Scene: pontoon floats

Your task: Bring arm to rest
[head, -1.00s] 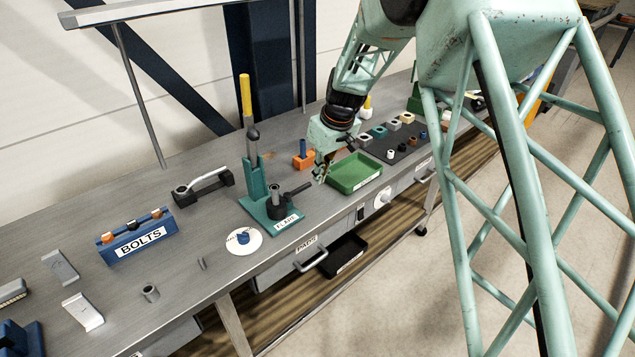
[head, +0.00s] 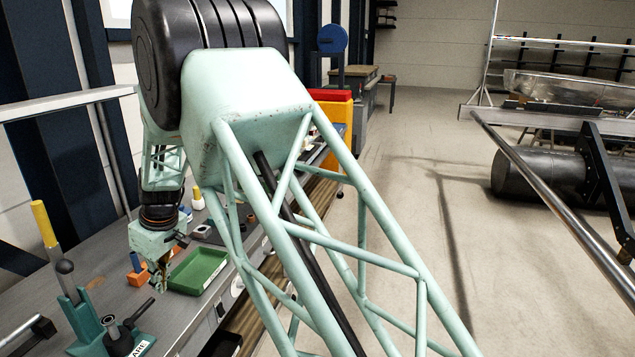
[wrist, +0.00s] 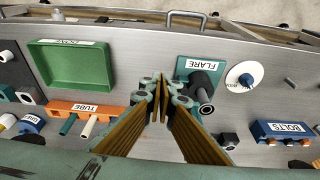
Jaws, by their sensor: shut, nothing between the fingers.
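My gripper (head: 160,287) hangs pointing down over the workbench, between the green flare tool and the green tray in the head view. In the wrist view my gripper (wrist: 162,112) has its fingertips together with nothing between them. The flare tool (wrist: 200,75), on a green base labelled FLARE, stands beside the fingertips in the wrist view. The green tray (wrist: 75,66) lies to the left there and is empty. My arm's lattice links cover much of the middle of the head view.
An orange TUBE block (wrist: 84,110) with tubes stands near the gripper. A blue BOLTS rack (wrist: 284,130) and a white disc (wrist: 243,77) lie on the right in the wrist view. A yellow-handled lever (head: 44,224) rises at the left. The floor (head: 420,200) right of the bench is open.

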